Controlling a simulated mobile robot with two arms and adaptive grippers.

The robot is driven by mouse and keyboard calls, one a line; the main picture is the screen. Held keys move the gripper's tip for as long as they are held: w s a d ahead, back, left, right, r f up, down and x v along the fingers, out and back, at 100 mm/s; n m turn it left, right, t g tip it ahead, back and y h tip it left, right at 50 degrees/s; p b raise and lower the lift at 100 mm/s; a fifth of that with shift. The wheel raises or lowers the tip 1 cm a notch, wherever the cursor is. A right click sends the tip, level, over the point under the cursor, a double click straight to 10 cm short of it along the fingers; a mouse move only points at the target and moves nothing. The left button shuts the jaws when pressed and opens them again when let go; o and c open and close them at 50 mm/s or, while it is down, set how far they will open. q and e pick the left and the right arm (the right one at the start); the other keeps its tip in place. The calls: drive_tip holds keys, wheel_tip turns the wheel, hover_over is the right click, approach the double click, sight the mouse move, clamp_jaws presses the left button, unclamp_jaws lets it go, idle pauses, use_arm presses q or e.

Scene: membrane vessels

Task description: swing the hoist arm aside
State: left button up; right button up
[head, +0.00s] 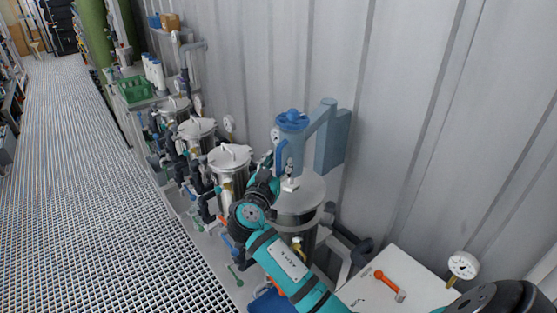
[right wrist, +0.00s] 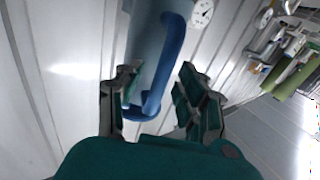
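The hoist arm (head: 320,117) is a grey-blue bracket on the corrugated wall. It carries a blue hoist body (head: 291,124) above the nearest steel vessel (head: 302,195). A blue loop handle (right wrist: 172,50) hangs from its side; the handle also shows in the head view (head: 281,157). My right gripper (right wrist: 160,98) is open, with one finger on each side of the handle's lower end. The handle is nearer the left finger in the wrist view; whether they touch is unclear. In the head view the right gripper (head: 272,163) is partly hidden behind my arm. My left gripper is out of view.
More steel vessels (head: 229,160) with pipes and gauges stand in a row along the wall. A green crate (head: 135,90) is farther back. The grated walkway (head: 85,200) on the left is clear.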

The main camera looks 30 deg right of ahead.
drive_tip(key=shift+w+d, duration=0.15)
drive_tip(key=shift+d, duration=0.05)
clamp_jaws()
drive_tip(key=shift+f, duration=0.1)
idle(0.5)
